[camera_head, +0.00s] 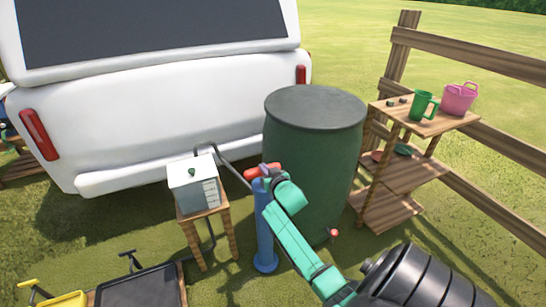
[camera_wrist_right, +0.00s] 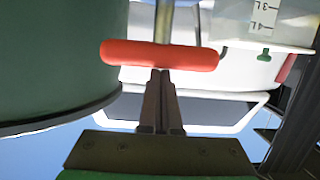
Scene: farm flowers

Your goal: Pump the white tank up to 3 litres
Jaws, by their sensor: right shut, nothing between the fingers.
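The white tank (camera_head: 193,187) stands on a small wooden stool left of the blue pump (camera_head: 264,230). Its scale marks show upside down on the tank in the right wrist view (camera_wrist_right: 268,18); I cannot make out a water level. The pump's red handle (camera_head: 252,172) crosses the pump top, and lies across the middle of the right wrist view (camera_wrist_right: 160,55). My right gripper (camera_wrist_right: 160,78) is shut and empty, its fingertips at the middle of the handle; I cannot tell whether they touch. In the head view the wrist (camera_head: 285,192) partly hides the handle. My left gripper is not in view.
A large green barrel (camera_head: 315,150) stands close right of the pump. A grey hose (camera_head: 234,172) runs by the tank. A white vehicle (camera_head: 150,125) is behind. A wooden shelf (camera_head: 425,122) with a green mug (camera_head: 422,104) and pink basket (camera_head: 459,98) stands right.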

